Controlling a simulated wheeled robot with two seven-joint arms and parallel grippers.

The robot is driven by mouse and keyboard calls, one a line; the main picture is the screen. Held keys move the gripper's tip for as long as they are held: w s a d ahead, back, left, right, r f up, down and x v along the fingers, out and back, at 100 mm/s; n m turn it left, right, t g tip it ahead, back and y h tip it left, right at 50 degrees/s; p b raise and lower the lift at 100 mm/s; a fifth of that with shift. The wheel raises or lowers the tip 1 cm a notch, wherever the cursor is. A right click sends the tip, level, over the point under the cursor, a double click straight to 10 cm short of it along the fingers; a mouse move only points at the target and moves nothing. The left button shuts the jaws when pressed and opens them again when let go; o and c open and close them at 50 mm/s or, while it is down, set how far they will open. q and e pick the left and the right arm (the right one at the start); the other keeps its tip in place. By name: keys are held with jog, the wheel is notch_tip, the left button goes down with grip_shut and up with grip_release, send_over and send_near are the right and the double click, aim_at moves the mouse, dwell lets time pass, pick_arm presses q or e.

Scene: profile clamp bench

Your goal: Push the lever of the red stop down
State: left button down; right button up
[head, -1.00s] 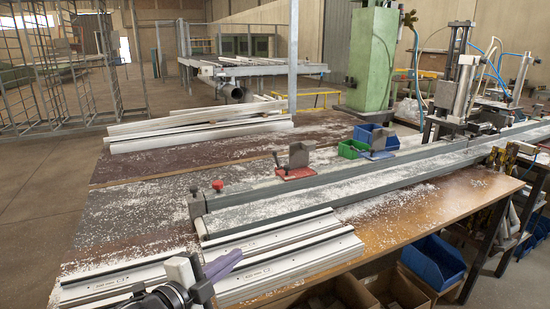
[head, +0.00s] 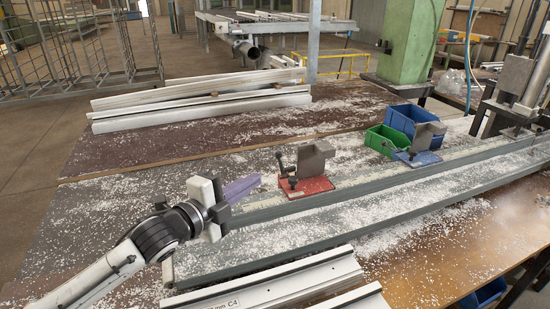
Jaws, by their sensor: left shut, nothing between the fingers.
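The red stop (head: 307,188) sits on the bench behind the long rail, with a red base plate and a grey block on it. Its dark lever (head: 281,164) stands up at the left side of the block. My left gripper (head: 257,182) is shut and empty, with purple fingers pointing right toward the red stop. The fingertips are left of the lever, with a small gap in the picture; their height over the bench is hard to judge. My right gripper is not in view.
A blue stop (head: 416,157) stands further right along the rail (head: 350,200). Green (head: 385,138) and blue (head: 412,117) bins are behind it. White profiles lie at the back (head: 200,105) and front (head: 270,285). White chips cover the bench.

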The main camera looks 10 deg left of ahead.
aim_at(281, 165)
pick_arm(q)
jog(key=x, duration=0.4)
jog(key=shift+w, duration=0.25)
jog(key=w+f+b, duration=0.1)
jog(key=w+b, duration=0.5)
jog(key=w, duration=0.2)
jog(key=shift+w+d+f+b, duration=0.25)
jog(key=shift+w+d+b, duration=0.05)
jog(key=shift+w, duration=0.05)
